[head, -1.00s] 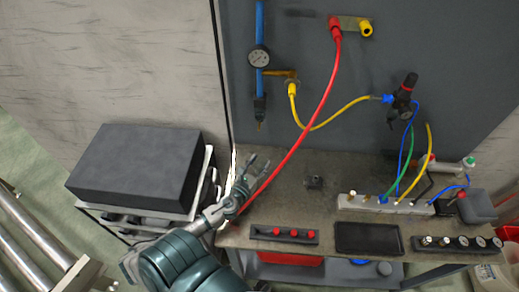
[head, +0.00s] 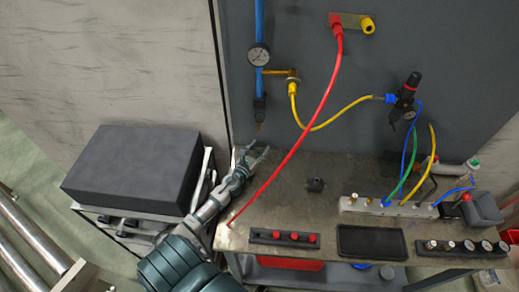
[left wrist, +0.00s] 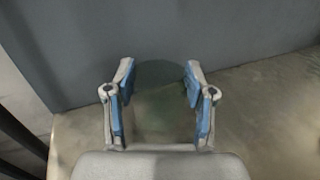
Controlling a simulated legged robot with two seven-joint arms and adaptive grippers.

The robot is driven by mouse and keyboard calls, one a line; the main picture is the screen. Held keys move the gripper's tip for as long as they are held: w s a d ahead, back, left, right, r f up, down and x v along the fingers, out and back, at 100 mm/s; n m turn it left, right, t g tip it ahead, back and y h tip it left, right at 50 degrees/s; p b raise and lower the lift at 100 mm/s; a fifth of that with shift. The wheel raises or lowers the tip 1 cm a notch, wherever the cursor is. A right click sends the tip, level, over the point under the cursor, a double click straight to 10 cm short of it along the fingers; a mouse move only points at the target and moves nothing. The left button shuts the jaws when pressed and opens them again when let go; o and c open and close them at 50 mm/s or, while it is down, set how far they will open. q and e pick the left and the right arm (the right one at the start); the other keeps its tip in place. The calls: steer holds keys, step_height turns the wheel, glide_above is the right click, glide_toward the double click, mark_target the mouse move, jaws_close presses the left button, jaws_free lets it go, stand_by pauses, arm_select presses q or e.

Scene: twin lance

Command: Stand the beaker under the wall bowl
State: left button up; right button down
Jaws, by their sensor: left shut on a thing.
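My left gripper (head: 254,156) is at the back left of the bench, close to the wall, below the dark bowl-like fitting (head: 260,104) at the foot of the blue wall pipe. In the left wrist view its two blue-padded fingers (left wrist: 160,100) are shut on the sides of a see-through, greenish beaker (left wrist: 160,78). The beaker looks upright, with its round rim towards the wall. I cannot tell whether its base touches the bench. In the head view the beaker is too faint to make out. My right gripper is not in view.
A gauge (head: 259,56) and yellow hose (head: 337,119) hang on the wall. A black box (head: 134,169) stands left. A manifold (head: 360,203) and black tray (head: 371,241) are right.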

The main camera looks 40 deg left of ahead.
arm_select(q)
steer(key=o, duration=1.2)
steer(key=shift+f, duration=0.1)
steer(key=shift+c, duration=0.2)
steer(key=s, duration=0.3)
steer(key=s+d, duration=0.1)
steer(key=s, duration=0.3)
steer(key=s+d+b, duration=0.1)
steer(key=s, duration=0.3)
steer(key=shift+s, duration=0.45)
